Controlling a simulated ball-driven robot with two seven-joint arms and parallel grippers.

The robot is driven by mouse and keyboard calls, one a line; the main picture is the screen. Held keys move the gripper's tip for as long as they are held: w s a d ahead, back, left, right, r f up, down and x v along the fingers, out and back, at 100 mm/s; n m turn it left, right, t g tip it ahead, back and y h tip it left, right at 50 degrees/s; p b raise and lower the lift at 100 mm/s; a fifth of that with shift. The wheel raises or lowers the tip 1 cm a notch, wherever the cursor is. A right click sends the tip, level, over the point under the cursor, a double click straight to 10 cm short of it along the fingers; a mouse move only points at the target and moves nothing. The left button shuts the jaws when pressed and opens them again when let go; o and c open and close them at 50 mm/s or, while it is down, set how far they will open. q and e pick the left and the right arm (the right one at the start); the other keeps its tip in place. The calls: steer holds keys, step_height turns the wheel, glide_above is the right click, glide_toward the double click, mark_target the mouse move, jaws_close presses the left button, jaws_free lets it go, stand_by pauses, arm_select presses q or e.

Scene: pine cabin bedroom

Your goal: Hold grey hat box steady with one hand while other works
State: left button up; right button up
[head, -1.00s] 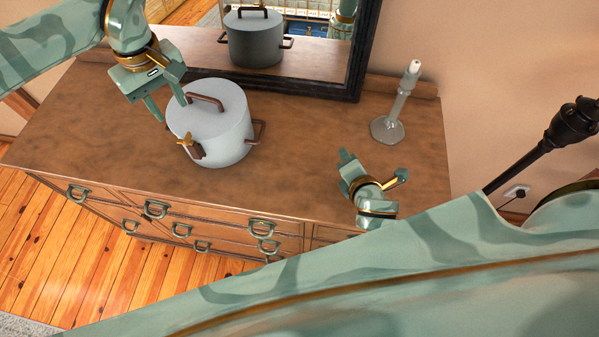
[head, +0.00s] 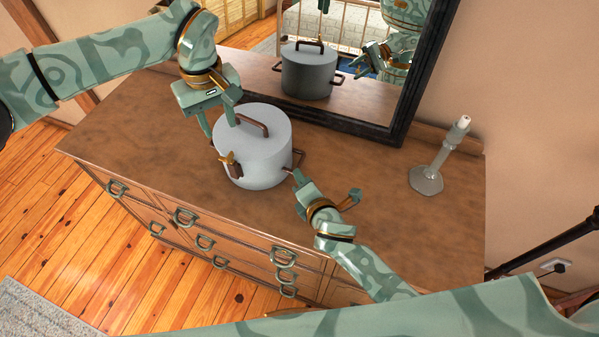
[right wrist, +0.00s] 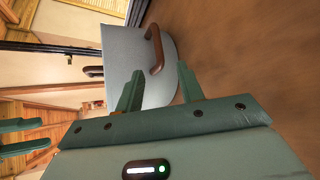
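The dresser top (head: 380,180) is clear around the box. A dark-framed mirror (head: 410,90) stands behind and reflects the box. A grey candlestick with a white candle (head: 428,178) stands at the right. Drawers with ring pulls face the front left.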

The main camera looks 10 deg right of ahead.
steer(key=x, duration=0.5)
steer(key=shift+w+f, duration=0.1)
steer(key=shift+w, duration=0.05)
